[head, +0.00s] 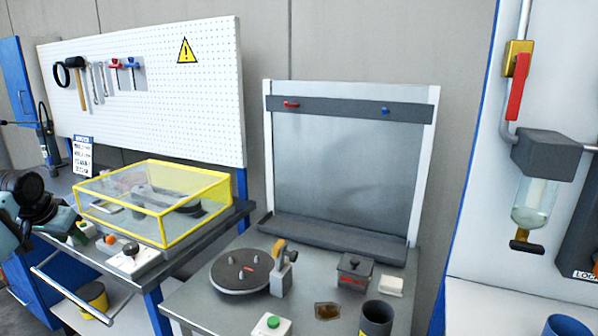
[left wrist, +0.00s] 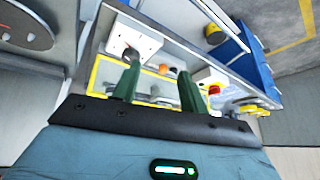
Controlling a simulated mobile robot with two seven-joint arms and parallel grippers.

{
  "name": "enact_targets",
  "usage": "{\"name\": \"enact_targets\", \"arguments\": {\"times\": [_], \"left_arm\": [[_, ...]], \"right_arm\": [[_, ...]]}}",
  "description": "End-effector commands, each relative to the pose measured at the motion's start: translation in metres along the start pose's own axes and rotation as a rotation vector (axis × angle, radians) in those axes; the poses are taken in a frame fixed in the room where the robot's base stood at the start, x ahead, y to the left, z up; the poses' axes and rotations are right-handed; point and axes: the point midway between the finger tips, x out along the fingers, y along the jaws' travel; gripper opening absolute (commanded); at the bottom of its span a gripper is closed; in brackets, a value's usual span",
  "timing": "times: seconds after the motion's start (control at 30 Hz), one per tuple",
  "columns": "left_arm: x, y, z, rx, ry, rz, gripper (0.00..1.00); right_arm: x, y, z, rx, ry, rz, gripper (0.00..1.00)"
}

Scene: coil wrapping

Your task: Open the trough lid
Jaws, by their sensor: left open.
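A small dark grey box (head: 351,274) with a knobbed lid (head: 354,262) and a red label stands on the right table; it looks like the trough, and its lid appears shut. A long dark grey tray (head: 330,240) runs along the foot of the upright panel behind it. My left gripper (head: 72,230) is at the far left, by the other bench, well away from the small box. In the left wrist view its two green fingers (left wrist: 158,85) are apart with nothing gripped between them. My right gripper is not in view.
A clear cover with a yellow frame (head: 163,236) stands on the left bench, near my left gripper. A control box with a black knob (head: 131,259) is in front. The right table holds a round turntable (head: 240,272), a dark cup (head: 376,319) and a green button (head: 272,322).

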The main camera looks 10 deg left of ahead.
Motion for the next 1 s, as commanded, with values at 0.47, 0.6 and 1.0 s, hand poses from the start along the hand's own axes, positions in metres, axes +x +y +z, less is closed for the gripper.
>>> {"name": "enact_targets", "arguments": {"times": [0.47,0.6,1.0], "left_arm": [[0.114,0.028,0.099,0.204,-0.024,-0.129,0.43],[0.147,0.041,0.145,0.299,-0.015,-0.159,0.43],[0.194,0.091,0.293,0.58,0.034,-0.145,0.43]], "right_arm": [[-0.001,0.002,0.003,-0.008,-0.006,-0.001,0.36],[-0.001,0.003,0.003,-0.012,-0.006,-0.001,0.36],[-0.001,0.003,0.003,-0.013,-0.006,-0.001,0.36]]}}
